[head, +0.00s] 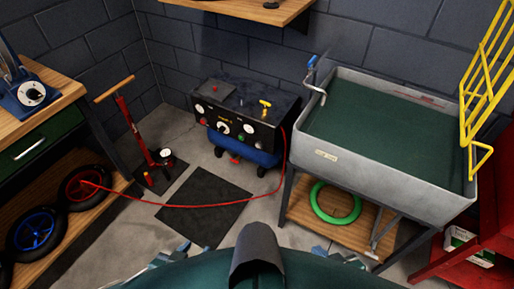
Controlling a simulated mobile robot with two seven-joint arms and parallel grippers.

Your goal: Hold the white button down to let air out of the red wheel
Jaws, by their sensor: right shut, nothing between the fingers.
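The red wheel (84,186) stands on the lower shelf of the left bench, with a thin red hose (205,206) running from it across the floor to the compressor (245,122). The compressor's black front panel carries several small round controls. A pale round one (223,128) sits near the middle and may be the white button; it is too small to be sure. My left gripper (170,258) shows only in part at the bottom edge, and its jaws cannot be made out. My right gripper (338,258) is shut and empty at the bottom edge. Both are far from the compressor and wheel.
A blue-rimmed wheel (35,230) stands beside the red one. A red floor pump (134,137) stands left of the compressor. A grey sink (315,148) stands to the right, with a green ring (335,202) beneath it. A dark mat (204,210) lies on the floor before the compressor.

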